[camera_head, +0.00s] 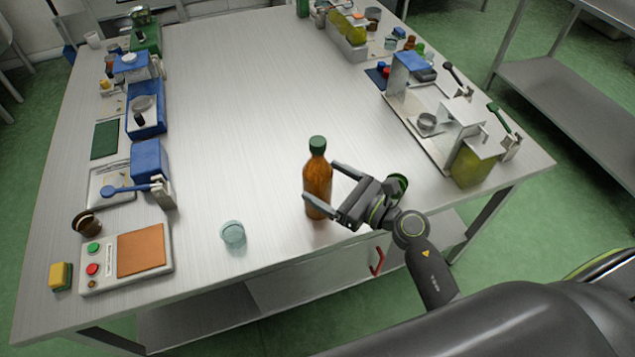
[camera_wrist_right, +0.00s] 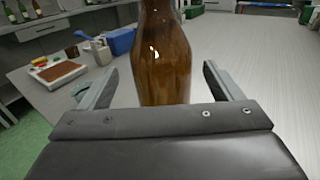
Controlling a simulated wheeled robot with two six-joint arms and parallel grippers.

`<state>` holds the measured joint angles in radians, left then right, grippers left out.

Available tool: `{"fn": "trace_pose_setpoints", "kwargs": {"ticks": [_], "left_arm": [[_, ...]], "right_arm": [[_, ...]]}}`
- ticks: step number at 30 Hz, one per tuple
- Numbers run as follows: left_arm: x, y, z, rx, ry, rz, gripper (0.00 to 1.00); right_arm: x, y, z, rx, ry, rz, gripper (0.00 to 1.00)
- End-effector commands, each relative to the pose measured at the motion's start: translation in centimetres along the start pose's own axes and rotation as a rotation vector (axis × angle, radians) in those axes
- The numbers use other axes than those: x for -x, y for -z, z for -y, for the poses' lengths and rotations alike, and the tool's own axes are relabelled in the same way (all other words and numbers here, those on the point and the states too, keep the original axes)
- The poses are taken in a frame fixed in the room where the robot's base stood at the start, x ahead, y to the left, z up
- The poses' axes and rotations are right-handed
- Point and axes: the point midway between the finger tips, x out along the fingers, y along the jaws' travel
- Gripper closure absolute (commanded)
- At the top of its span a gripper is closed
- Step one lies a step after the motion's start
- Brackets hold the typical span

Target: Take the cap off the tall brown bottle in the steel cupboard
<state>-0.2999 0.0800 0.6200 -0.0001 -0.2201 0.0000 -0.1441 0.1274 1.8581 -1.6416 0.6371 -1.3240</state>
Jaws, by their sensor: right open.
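The tall brown bottle (camera_head: 317,183) stands upright on the steel table, near its front edge, not in a cupboard. Its green cap (camera_head: 317,145) is on its neck. My right gripper (camera_head: 334,190) is open at the bottle's right side, with its fingers spread around the lower body. In the right wrist view the bottle body (camera_wrist_right: 165,55) stands between the open fingers (camera_wrist_right: 160,85), with a visible gap to each side; its cap is out of that view. My left gripper is not in view.
A small glass cup (camera_head: 232,233) stands left of the bottle. A button panel with an orange pad (camera_head: 141,250) and a sponge (camera_head: 60,276) lie at the front left. Apparatus (camera_head: 440,118) lines the right side. The steel table top (camera_head: 240,100) is clear in the middle.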

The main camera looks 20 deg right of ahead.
Motion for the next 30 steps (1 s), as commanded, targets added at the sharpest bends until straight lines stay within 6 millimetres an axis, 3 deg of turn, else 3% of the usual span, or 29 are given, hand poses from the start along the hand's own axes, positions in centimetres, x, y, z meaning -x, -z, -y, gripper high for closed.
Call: {"fn": "trace_pose_setpoints", "kwargs": {"ticks": [9,19,30], "left_arm": [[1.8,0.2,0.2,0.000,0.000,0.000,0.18],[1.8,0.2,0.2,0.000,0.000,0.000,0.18],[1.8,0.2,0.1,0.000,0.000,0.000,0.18]], "right_arm": [[-4.2,-0.5,0.2,-0.002,0.000,0.002,0.14],[-5.0,-0.3,0.2,0.000,0.001,0.001,0.14],[-5.0,-0.3,0.2,0.000,0.001,0.001,0.61]]}}
